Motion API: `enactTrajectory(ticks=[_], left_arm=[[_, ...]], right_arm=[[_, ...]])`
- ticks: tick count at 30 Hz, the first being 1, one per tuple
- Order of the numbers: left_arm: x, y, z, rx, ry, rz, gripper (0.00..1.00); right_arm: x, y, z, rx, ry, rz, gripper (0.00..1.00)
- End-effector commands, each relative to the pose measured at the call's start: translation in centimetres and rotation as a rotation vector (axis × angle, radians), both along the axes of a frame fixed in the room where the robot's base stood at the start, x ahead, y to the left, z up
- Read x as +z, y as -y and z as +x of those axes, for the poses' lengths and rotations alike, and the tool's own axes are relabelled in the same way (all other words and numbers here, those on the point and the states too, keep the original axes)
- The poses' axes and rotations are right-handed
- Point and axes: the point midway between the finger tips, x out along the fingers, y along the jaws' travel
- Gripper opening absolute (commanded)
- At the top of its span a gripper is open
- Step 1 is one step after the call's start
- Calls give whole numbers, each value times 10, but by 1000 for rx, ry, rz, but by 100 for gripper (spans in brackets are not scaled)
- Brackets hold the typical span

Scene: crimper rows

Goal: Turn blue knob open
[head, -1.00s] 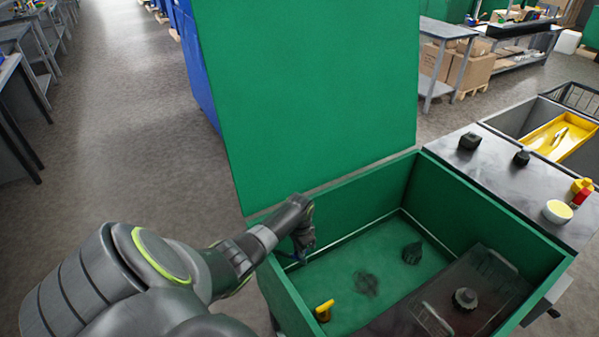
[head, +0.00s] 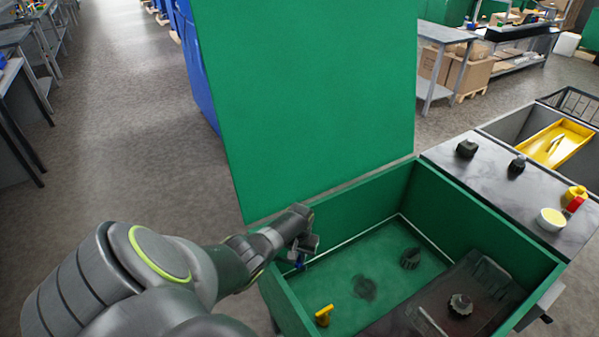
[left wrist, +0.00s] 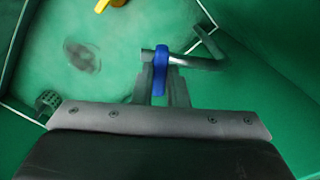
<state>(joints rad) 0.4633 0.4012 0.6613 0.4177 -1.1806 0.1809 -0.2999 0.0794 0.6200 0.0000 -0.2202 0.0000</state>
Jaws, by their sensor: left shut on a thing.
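The blue knob (left wrist: 161,55) is a narrow blue handle beside a grey metal pipe (left wrist: 205,63) inside the green box. In the left wrist view my left gripper (left wrist: 161,80) has one finger on each side of the blue knob and is shut on it. In the head view my left gripper (head: 303,248) is at the box's left inner wall, and only a small bit of the blue knob (head: 299,265) shows below it. My right gripper is in neither view.
The green box (head: 290,297) has its tall green lid (head: 310,100) standing open behind. Inside are a yellow handle (head: 323,315), a dark knob (head: 410,258) and a dark tray with another knob (head: 460,305). A dark counter (head: 470,185) with small items stands to the right.

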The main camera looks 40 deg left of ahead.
Motion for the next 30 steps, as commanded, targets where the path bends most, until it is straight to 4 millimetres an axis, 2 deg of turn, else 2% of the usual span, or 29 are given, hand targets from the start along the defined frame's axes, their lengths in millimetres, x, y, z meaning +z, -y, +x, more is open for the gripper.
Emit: enactTrajectory(ticks=[18, 30], left_arm=[[2, 0, 1, 572, 2, 0, 0], [1, 0, 1, 816, 2, 1, 0]], right_arm=[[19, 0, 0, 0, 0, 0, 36], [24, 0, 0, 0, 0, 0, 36]])
